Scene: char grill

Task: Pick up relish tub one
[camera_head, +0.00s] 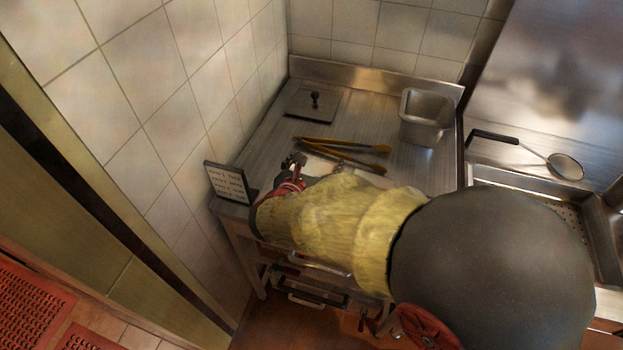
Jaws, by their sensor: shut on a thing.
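My gripper (293,161) is over the left side of the steel counter (375,104), near the sign. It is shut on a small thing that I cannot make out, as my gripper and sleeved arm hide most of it. I cannot tell from this view whether that thing is relish tub one, or whether it touches the counter. No tub with visible relish shows elsewhere. A pale flat thing (319,166) lies just right of my gripper, partly covered by my arm.
Tongs (340,144) lie just beyond my gripper. A deep steel pan (427,118) stands at the right, and a flat lid with a black knob (315,101) lies at the back. A sign (228,183) stands at the left edge by the tiled wall (165,85).

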